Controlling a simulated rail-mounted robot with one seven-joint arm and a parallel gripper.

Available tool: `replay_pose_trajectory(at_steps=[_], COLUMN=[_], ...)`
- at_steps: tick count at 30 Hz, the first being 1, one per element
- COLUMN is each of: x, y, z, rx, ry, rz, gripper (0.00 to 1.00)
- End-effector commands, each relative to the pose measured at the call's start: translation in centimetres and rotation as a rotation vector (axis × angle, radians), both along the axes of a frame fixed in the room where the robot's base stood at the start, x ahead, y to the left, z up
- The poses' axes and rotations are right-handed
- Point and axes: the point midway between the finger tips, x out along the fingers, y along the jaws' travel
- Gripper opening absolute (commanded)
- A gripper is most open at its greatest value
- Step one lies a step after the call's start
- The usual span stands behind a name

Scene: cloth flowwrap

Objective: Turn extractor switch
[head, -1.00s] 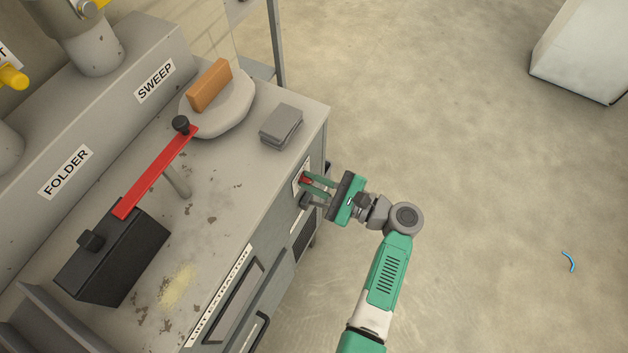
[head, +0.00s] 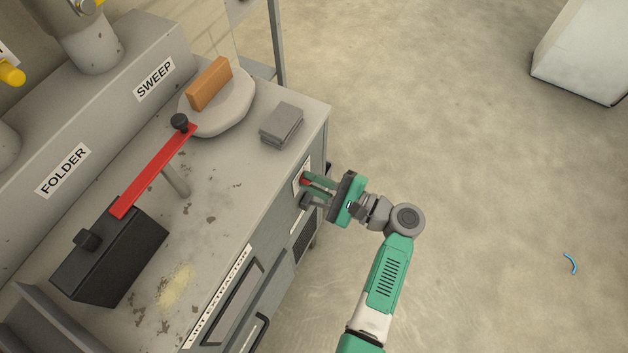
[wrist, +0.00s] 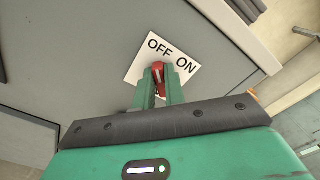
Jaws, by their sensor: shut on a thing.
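The extractor switch is a small red knob (wrist: 158,76) on a white OFF/ON label plate (wrist: 146,58) on the cabinet's side panel. In the head view the red knob (head: 305,181) is mostly hidden by my fingers. My gripper (head: 312,190) reaches the panel from the right, and its two green fingers (wrist: 159,88) are shut on the knob, one on each side. In the wrist view the knob appears slightly tilted, below the word OFF. Its exact setting is hard to tell.
The cabinet top (head: 215,230) carries a red lever arm (head: 155,170), a black box (head: 110,257), an orange block (head: 209,84) on a grey round pad, and a grey stack (head: 281,125). Open floor (head: 480,180) lies to the right. A white cabinet (head: 585,50) stands at the far right.

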Motion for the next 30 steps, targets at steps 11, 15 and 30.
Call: replay_pose_trajectory(at_steps=[11, 15, 30], x=[0.0, -0.2, -3.6], y=[0.0, -0.5, -7.0], z=[0.0, 0.1, 0.0], rx=[0.000, -0.001, -0.001], ry=[0.000, 0.000, 0.000], rz=[0.000, -0.002, -0.001], gripper=[0.34, 0.34, 0.34])
